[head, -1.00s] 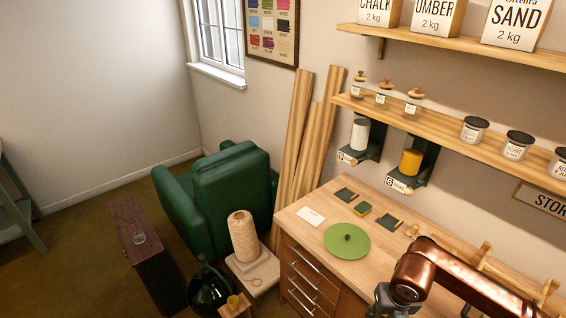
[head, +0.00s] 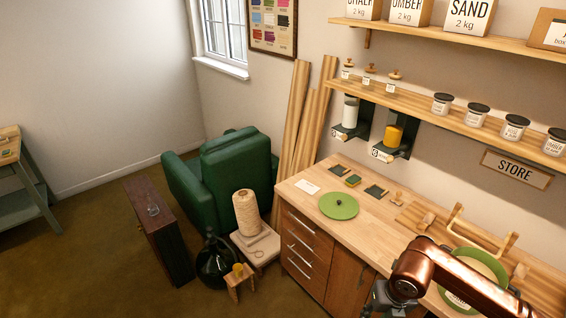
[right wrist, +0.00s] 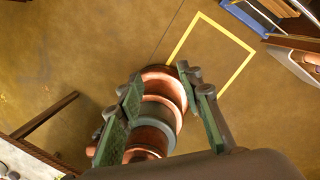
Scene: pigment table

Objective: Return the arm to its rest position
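My right arm (head: 450,280) is copper coloured and comes in from the lower right in the head view, above the right part of the worktop. Its dark wrist end is at the bottom edge, and its fingers cannot be made out there. In the right wrist view my right gripper (right wrist: 160,73) has its two green-padded fingers apart. A copper and grey banded body of my own shows behind and between them, and I see no object held. The floor lies below. My left gripper is in neither view.
The wooden worktop (head: 375,222) carries a green disc (head: 339,205), small dark trays and a wooden rack (head: 480,235). A round green-rimmed item (head: 488,262) lies partly behind my arm. Shelves with jars are above. A green armchair (head: 230,170) stands left; a yellow floor outline (right wrist: 233,75) shows below.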

